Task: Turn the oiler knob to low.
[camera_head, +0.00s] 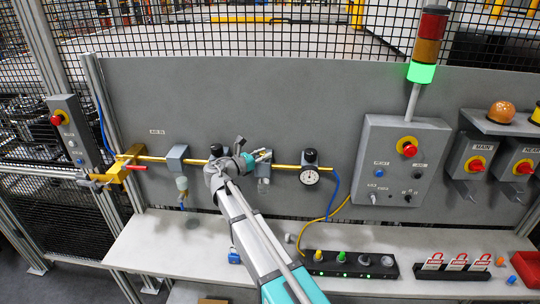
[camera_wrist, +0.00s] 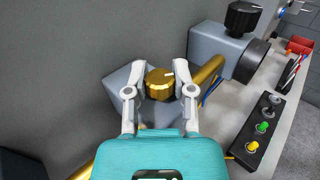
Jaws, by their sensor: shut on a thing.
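The oiler knob (camera_wrist: 158,86) is a ribbed brass-coloured dial with a short white mark near its upper right edge in the wrist view. It sits on a grey block (camera_wrist: 120,84). My gripper (camera_wrist: 164,80) has one finger on each side of the knob and is shut on it. In the head view my gripper (camera_head: 262,155) is at the brass pipe, in front of the oiler (camera_head: 264,170), whose knob is mostly hidden there.
A black knob with a pressure gauge (camera_head: 310,176) is just right of my gripper. Another black knob (camera_head: 216,149) is just left. The brass pipe (camera_head: 150,158) runs along the grey panel (camera_head: 260,95). A shelf (camera_head: 170,245) below holds a black button strip (camera_head: 350,263).

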